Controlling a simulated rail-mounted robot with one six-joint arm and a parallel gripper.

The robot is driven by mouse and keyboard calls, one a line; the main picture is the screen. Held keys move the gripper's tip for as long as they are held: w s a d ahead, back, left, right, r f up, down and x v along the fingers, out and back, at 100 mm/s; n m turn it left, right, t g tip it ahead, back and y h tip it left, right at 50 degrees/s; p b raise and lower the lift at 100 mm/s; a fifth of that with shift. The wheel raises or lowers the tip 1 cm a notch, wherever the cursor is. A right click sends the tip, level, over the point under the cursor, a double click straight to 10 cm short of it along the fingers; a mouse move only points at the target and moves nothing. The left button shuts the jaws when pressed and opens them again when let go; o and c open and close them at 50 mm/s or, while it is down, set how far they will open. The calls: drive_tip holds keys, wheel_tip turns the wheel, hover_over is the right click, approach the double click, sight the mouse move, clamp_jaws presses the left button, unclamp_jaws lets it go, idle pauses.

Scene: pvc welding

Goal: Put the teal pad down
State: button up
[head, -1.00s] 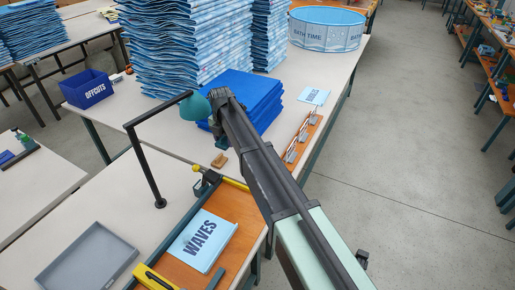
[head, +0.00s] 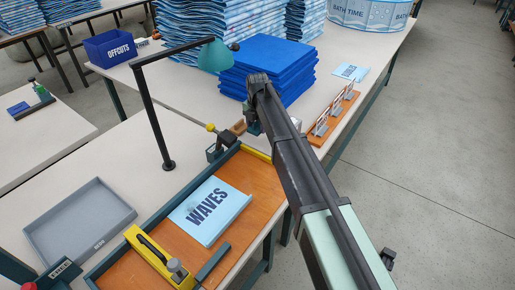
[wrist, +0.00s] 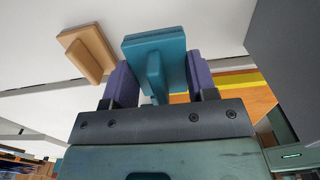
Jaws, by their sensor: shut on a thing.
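The teal pad (wrist: 155,52) is a flat teal block with a raised grip bar. In the wrist view it sits between the two purple fingers of my gripper (wrist: 160,76), which is shut on the bar. In the head view my gripper (head: 254,127) is small and mostly hidden by my arm, beside the tan block, and I cannot make out the pad clearly. The tan block (wrist: 88,52) lies left of the pad in the wrist view, on the pale table top, and also shows in the head view (head: 238,127). I cannot tell whether the pad touches the table.
The orange-floored jig (head: 255,190) with a yellow edge holds the light-blue WAVES sheet (head: 210,210). A lamp (head: 215,56) on a black post (head: 155,120) arches nearby. Blue folded sheets (head: 267,72) stand behind. A grey tray (head: 80,220) lies left. Bare table surrounds the post.

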sight(258, 139)
drive_tip(key=shift+f, duration=0.1)
wheel_tip(258, 139, down, 4)
drive_tip(key=b, duration=0.4)
drive_tip(key=shift+f, duration=0.25)
drive_tip(key=shift+r, duration=0.25)
drive_tip(key=shift+f, duration=0.1)
drive_tip(key=o, duration=0.8)
drive_tip(key=shift+o, duration=0.2)
wheel_tip(258, 139, up, 12)
drive_tip(key=p, duration=1.2)
